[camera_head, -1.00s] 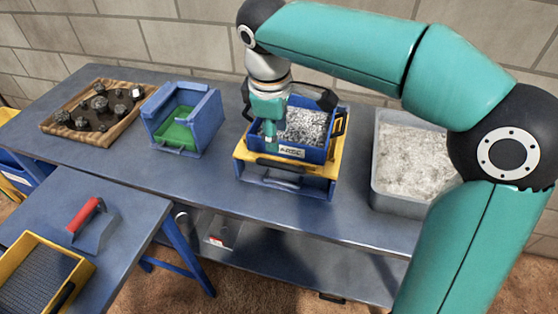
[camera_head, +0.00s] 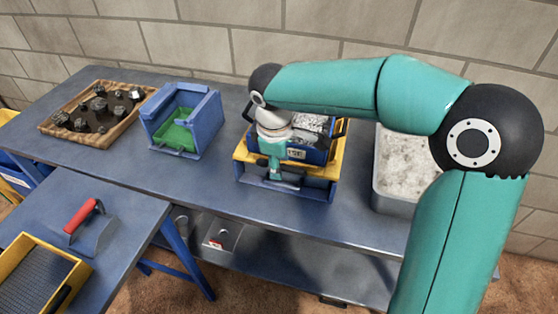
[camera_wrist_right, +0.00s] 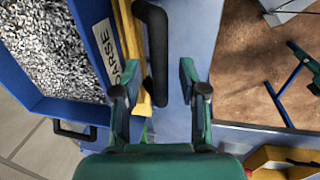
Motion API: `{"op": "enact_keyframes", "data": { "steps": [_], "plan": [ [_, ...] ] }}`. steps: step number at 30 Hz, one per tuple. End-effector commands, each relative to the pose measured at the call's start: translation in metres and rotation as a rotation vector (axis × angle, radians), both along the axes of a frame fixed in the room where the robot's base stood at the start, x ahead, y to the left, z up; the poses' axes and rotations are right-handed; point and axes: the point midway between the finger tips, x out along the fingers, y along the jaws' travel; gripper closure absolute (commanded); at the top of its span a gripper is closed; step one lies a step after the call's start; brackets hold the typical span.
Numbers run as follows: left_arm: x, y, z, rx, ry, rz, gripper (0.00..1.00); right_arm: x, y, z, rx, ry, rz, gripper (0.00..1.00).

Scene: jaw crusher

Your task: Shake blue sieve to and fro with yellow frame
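The blue sieve (camera_head: 318,156) holds grey gravel and sits in the yellow frame (camera_head: 337,168), on a blue stand on the bench. The sieve also shows in the right wrist view (camera_wrist_right: 88,25), with a white label reading "ARSE". A black handle (camera_wrist_right: 157,55) runs along the front side of the yellow frame (camera_wrist_right: 130,40). My right gripper (camera_head: 275,172) is at the front of the frame, pointing down. In the right wrist view its fingers (camera_wrist_right: 156,75) are spread, one on each side of the handle, with gaps visible. My arm hides part of the sieve. My left gripper is not in view.
A blue box with a green inside (camera_head: 178,138) and a wooden tray of dark rocks (camera_head: 125,128) stand to the left. A grey bin (camera_head: 395,205) stands right. A red-handled scoop (camera_head: 82,215) and a yellow-rimmed sieve (camera_head: 78,275) lie on the lower front-left table.

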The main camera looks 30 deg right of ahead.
Motion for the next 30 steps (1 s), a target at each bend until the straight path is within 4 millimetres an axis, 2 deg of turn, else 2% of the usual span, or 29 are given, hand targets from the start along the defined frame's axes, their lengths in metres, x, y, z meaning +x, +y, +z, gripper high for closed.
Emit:
{"op": "enact_keyframes", "data": {
  "steps": [1, 7, 17, 24, 30],
  "plan": [
    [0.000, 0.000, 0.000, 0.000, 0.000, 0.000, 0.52, 0.000, 0.000, 0.000, 0.000, 0.000, 0.000, 0.68],
    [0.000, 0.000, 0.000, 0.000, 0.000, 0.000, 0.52, 0.000, 0.000, 0.000, 0.000, 0.000, 0.000, 1.00],
    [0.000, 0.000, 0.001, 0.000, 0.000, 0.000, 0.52, 0.001, -0.001, 0.001, 0.000, 0.000, 0.000, 1.00],
    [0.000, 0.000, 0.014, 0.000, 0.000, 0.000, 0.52, 0.019, -0.021, 0.002, -0.001, -0.001, -0.002, 1.00],
    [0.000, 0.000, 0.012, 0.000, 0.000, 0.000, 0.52, 0.019, -0.022, 0.000, 0.000, -0.001, 0.000, 1.00]
  ]
}}
